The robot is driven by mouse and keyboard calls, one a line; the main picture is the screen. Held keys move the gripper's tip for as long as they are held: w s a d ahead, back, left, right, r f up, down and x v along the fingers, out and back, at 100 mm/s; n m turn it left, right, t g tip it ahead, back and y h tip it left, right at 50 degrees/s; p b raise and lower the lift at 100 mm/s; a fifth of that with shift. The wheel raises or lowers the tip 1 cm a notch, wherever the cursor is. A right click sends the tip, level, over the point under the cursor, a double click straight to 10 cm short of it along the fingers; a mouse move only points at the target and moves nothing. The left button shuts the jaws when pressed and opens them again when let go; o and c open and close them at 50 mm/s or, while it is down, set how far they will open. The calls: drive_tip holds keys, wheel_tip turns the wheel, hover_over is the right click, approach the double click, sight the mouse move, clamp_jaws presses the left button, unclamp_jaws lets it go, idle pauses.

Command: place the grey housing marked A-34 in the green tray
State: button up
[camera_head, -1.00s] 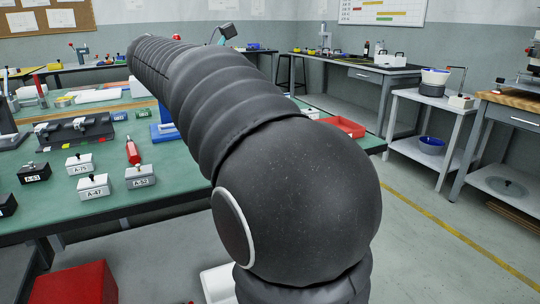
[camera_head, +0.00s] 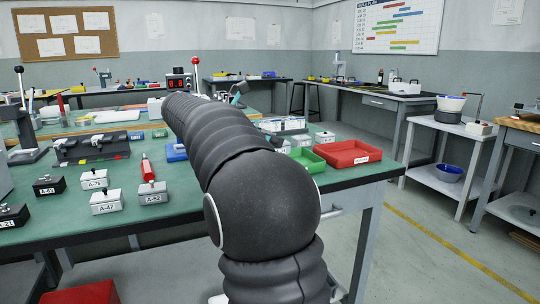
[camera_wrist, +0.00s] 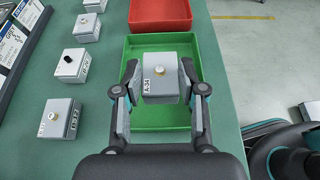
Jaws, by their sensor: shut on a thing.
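The grey housing marked A-34 (camera_wrist: 160,78) is between the fingers of my gripper (camera_wrist: 160,92) in the wrist view, with its label facing the camera's left and a light knob on top. My gripper is shut on it. The green tray (camera_wrist: 161,42) lies below and around the housing in that view; the housing appears over the tray, and I cannot tell whether it touches the floor. In the head view the green tray (camera_head: 306,158) is partly hidden by my arm, and my gripper is hidden there.
A red tray (camera_head: 348,153) sits beside the green one, and also shows in the wrist view (camera_wrist: 160,14). Several other housings stand left of the tray, such as a grey one (camera_wrist: 87,27) and a dark-topped one (camera_wrist: 70,65).

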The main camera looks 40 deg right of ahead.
drive_tip(key=shift+f+b, duration=0.75)
drive_tip(key=shift+f, duration=1.2)
drive_tip(key=o, duration=1.2)
drive_tip(key=shift+f, duration=0.15)
drive_tip(key=shift+o, duration=0.2)
drive_tip(key=shift+a+r, duration=0.15)
drive_tip(key=shift+r, duration=0.1)
drive_tip(key=p+v, duration=0.3)
drive_tip(key=v, duration=0.8)
drive_tip(key=shift+w+a+r, duration=0.1)
drive_tip(key=shift+a+r, duration=0.05)
drive_tip(key=shift+a, duration=0.15)
